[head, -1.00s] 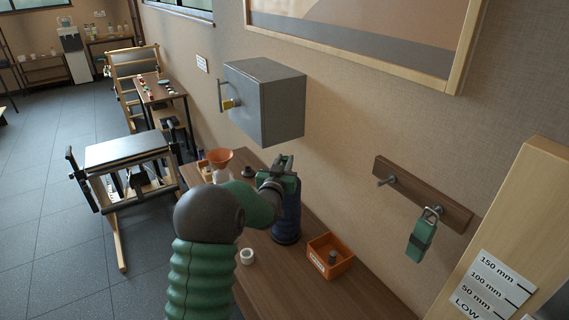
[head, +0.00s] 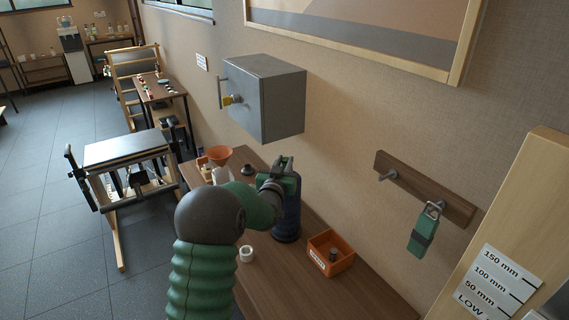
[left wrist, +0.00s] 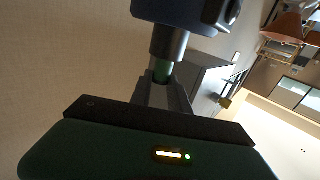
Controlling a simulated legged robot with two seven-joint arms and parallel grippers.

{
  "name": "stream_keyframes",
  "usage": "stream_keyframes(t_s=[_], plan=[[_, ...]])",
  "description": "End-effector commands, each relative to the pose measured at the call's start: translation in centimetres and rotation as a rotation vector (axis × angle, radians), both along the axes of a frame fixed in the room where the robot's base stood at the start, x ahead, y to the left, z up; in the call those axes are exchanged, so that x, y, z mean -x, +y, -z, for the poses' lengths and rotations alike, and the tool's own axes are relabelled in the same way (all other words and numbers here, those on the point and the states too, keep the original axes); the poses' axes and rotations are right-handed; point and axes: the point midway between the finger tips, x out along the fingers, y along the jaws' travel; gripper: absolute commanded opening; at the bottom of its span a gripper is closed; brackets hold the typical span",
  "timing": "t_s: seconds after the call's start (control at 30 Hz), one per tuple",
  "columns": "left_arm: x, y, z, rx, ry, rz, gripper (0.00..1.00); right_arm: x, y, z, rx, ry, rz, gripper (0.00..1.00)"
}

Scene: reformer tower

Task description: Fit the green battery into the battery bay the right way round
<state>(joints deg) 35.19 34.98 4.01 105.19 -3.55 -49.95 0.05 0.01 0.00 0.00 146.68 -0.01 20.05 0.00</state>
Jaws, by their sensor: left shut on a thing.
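My left gripper (head: 283,176) is over the dark blue round-bodied device (head: 288,220) on the bench, and its fingertips are hidden in the head view. In the left wrist view, which is upside down, the grey fingers (left wrist: 163,82) are shut on a small green piece, the green battery (left wrist: 161,70). A dark grey cylinder (left wrist: 168,42) lies between the battery and the blue device body (left wrist: 185,10). I cannot tell whether it is part of the battery or the device. The bay opening and the battery's end marks are hidden. My right gripper is out of view.
An orange bin (head: 330,254) holding a small dark piece stands right of the device. A white ring (head: 246,254) and an orange funnel (head: 218,155) are also on the bench (head: 300,287). A grey wall cabinet (head: 265,98) hangs above. A green padlock-like tag (head: 422,235) hangs right.

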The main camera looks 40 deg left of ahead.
Motion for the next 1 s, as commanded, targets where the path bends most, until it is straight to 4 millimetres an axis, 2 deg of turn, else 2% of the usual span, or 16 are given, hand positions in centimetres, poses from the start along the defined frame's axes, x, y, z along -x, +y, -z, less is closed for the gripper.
stream_keyframes(t_s=[0.63,0.67,0.8,0.83,1.0], plan=[[0.0,0.0,2.2,0.001,0.002,0.0,0.0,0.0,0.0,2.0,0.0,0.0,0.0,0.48],[0.0,0.0,2.0,0.001,0.002,-0.001,0.26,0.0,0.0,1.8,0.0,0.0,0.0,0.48],[0.0,0.0,1.9,0.0,0.001,-0.001,0.44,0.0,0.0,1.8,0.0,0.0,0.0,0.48],[0.0,0.0,1.9,0.0,0.001,0.0,0.47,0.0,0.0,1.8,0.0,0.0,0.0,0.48],[0.0,0.0,1.9,0.0,0.0,0.0,0.47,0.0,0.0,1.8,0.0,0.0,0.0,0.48]])
